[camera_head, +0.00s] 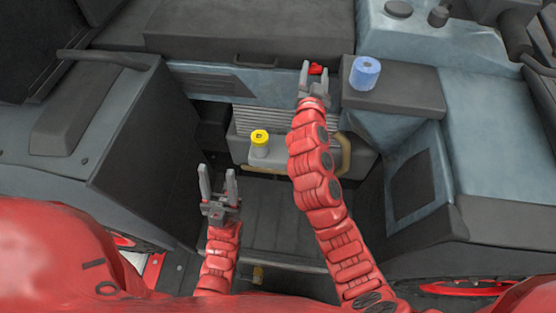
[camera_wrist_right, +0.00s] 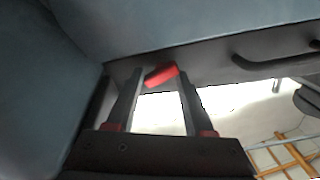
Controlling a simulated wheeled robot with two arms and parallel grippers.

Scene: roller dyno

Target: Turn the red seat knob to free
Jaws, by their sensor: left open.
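The red seat knob (camera_head: 316,69) is a small red bar at the front of the dark seat base. In the right wrist view the knob (camera_wrist_right: 161,74) lies slightly tilted between the fingertips. My right gripper (camera_head: 315,72) is open, with one finger on each side of the knob; it also shows in the right wrist view (camera_wrist_right: 161,82). I cannot tell whether either finger touches the knob. My left gripper (camera_head: 217,176) is open and empty, low in the head view, well away from the knob.
A blue roll (camera_head: 365,73) stands on the dark ledge (camera_head: 400,93) just right of my right gripper. A yellow-capped container (camera_head: 260,144) stands on a grey box between my arms. A dark handle (camera_wrist_right: 275,62) is right of the knob in the wrist view.

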